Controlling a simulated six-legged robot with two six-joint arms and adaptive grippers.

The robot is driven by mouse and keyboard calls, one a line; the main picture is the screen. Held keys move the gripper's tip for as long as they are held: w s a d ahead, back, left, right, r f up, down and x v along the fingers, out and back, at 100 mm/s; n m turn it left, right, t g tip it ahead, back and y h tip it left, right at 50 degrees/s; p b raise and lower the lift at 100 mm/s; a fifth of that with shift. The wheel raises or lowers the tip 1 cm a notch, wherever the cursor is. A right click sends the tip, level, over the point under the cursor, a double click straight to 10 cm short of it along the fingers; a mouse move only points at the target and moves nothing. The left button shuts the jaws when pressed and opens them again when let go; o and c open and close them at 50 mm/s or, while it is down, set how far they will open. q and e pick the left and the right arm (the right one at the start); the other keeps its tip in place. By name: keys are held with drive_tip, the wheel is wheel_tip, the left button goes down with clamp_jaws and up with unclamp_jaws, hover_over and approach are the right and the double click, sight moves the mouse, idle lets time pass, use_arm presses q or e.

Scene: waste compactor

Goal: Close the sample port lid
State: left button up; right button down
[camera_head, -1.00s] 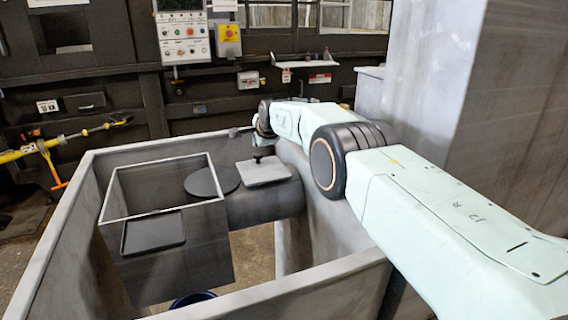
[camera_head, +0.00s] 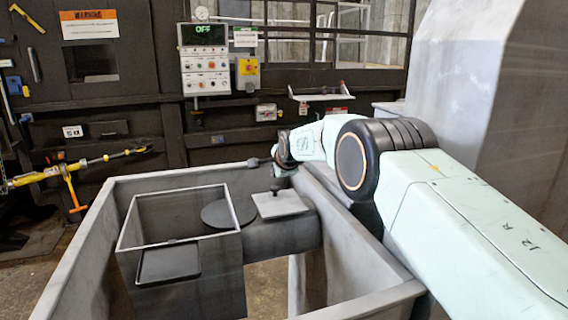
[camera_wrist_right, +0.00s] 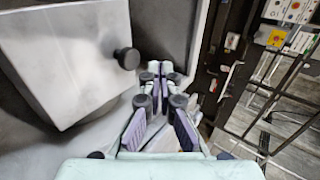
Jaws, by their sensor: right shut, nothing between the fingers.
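The sample port lid (camera_head: 280,205) is a light grey square plate with a black knob. In the head view it lies nearly flat at the end of a dark cylinder, beside a dark round disc (camera_head: 228,214). In the right wrist view the lid (camera_wrist_right: 70,55) fills the upper left. My right gripper (camera_wrist_right: 157,72) is shut and empty. Its fingertips are to the right of the knob and apart from it in the picture. In the head view the gripper (camera_head: 262,162) is small and dark just behind the lid, partly hidden by my wrist. My left gripper is not in view.
A grey-walled bin (camera_head: 80,255) surrounds the port, with an open dark box (camera_head: 185,285) inside at left. My right arm spans the right side, near a large grey column (camera_head: 500,110). A control panel (camera_head: 205,75) reading OFF is on the back wall.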

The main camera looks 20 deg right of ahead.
drive_tip(key=v, duration=1)
drive_tip(key=shift+f, duration=0.15)
